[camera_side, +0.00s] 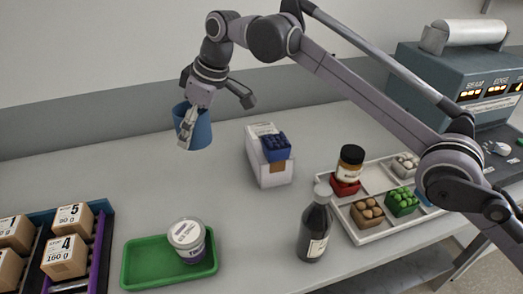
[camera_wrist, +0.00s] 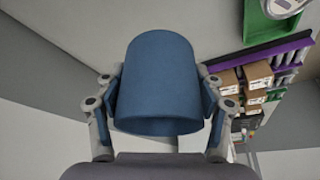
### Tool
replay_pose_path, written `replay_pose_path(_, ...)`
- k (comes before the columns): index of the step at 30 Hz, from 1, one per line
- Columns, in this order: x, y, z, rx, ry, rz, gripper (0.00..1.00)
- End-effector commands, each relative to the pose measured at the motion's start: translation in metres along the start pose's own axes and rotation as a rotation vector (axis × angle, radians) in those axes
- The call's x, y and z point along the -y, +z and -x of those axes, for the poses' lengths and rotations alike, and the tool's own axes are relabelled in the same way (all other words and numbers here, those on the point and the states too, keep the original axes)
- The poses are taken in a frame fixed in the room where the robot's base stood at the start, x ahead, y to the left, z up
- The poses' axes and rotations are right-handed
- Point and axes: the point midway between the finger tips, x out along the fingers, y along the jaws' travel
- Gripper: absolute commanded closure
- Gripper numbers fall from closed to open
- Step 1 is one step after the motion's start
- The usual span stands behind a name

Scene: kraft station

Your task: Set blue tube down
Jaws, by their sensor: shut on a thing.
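The blue tube (camera_side: 199,132) is in the grip of my gripper (camera_side: 187,128) in the side view, held at the back left of the table. It looks raised above the table top, though the exact gap is hard to tell. In the wrist view the blue tube (camera_wrist: 158,80) fills the middle, with a finger of my gripper (camera_wrist: 158,105) closed on each side.
A green tray (camera_side: 140,262) holds a white-lidded jar (camera_side: 188,240). Numbered boxes (camera_side: 65,256) stand at the left. A white bin (camera_side: 266,172) with a blue carton, a dark bottle (camera_side: 314,230) and a sectioned tray (camera_side: 372,233) are to the right. The table's middle left is clear.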

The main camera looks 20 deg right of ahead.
Motion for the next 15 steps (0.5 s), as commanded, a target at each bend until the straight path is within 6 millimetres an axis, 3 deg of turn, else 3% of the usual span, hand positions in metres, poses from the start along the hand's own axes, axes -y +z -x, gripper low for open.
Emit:
replay_pose_path(8,-0.046,0.022,0.019,0.000,0.026,-0.062,0.53)
replay_pose_path(15,-0.103,0.062,0.045,0.000,0.061,-0.147,0.53)
